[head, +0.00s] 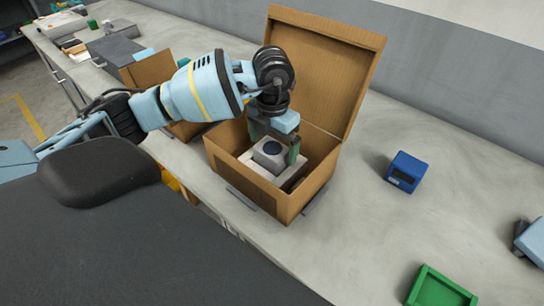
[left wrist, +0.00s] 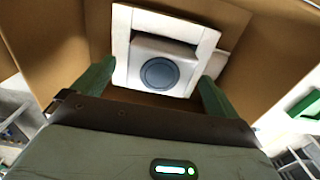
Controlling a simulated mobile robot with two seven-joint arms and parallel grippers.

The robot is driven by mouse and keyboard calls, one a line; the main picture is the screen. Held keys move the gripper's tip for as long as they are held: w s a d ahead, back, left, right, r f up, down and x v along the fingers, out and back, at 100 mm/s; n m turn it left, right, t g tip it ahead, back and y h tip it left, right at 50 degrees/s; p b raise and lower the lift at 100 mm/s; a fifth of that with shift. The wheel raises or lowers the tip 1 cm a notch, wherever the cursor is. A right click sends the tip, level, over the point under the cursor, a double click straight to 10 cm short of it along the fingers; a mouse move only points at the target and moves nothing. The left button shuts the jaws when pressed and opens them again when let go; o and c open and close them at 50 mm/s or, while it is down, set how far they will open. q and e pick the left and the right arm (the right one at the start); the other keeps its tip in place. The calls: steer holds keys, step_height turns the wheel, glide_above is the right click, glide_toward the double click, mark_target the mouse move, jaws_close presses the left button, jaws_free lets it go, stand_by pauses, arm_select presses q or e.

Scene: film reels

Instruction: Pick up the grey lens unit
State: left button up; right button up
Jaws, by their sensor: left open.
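The grey lens unit (head: 270,155) sits in a white insert (head: 289,179) inside an open cardboard box (head: 251,201). In the left wrist view the lens unit (left wrist: 163,55) is a grey block with a dark round lens facing up, framed by the white insert (left wrist: 121,45). My left gripper (head: 276,152) reaches down into the box from above. Its two green fingers are apart, one on either side of the lens unit. In the left wrist view the fingertips (left wrist: 160,80) lie at the near side of the unit; I cannot tell whether they touch it.
The box lid (head: 325,65) stands open behind the gripper. A blue device (head: 406,171) and a green tray (head: 439,289) lie to the right on the grey table. Another cardboard box (head: 151,69) stands to the left. The table between box and blue device is clear.

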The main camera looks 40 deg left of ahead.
mark_target(273, 148)
arm_select(q)
steer(key=shift+f, duration=1.3)
steer(key=shift+c, duration=0.5)
steer(key=shift+r, duration=0.1)
steer(key=c, duration=1.4)
steer(key=shift+r, duration=0.1)
step_height(273, 148, up, 10)
steer(key=shift+f, duration=0.1)
